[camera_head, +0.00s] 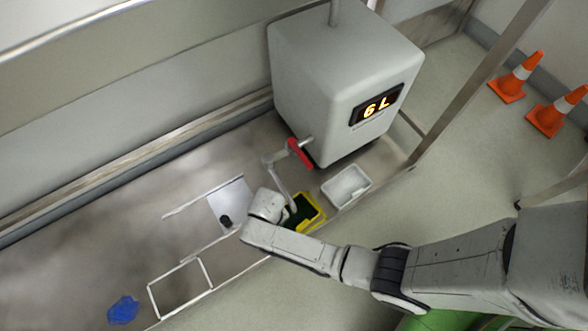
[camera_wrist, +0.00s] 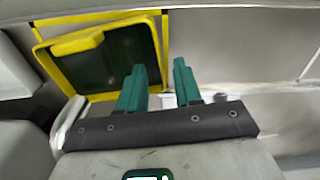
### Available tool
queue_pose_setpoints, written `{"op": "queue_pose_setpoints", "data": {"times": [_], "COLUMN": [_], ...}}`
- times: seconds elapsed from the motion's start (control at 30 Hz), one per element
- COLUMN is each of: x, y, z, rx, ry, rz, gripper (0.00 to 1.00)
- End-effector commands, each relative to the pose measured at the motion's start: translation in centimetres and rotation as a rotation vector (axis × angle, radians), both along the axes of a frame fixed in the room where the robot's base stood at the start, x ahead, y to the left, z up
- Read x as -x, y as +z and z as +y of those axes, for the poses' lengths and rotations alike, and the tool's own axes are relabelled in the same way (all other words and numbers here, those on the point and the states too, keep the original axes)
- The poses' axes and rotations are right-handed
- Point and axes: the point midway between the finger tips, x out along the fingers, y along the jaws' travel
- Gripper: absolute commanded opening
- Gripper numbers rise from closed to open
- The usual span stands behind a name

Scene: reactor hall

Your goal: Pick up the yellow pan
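The yellow pan (camera_head: 316,219) has a yellow rim and a dark green inside. In the head view it sits on the counter below the tap, and my wrist hides part of it. It fills the upper left of the wrist view (camera_wrist: 66,47), with its right rim close beyond the fingertips. My gripper (camera_wrist: 160,65) has two green fingers, spread apart with nothing visible held between them. The fingers overlap the pan's lower right corner in that view; I cannot tell whether they touch it. In the head view my arm hides the fingers.
A grey tank (camera_head: 310,75) with a "6 L" display and a red-handled tap (camera_head: 299,152) stands behind the pan. A white tray (camera_head: 346,187) is to its right. A white frame (camera_head: 205,272) and a blue item (camera_head: 123,310) lie left. Orange cones (camera_head: 515,78) stand far right.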

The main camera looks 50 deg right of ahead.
Motion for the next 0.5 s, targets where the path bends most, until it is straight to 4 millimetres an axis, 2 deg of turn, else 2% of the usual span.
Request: {"op": "queue_pose_setpoints", "data": {"times": [0.03, 0.23, 0.33, 0.5], "x": [0.0, -0.1, -0.1, -0.1], "y": [-1.0, -3.6, -4.3, -4.2], "z": [0.0, 0.0, 0.0, 0.0], "rx": [0.000, 0.000, 0.000, 0.000], "ry": [0.000, 0.001, 0.000, 0.000], "rz": [0.000, 0.001, 0.000, 0.000], "gripper": [0.34, 0.34, 0.34, 0.34]}}
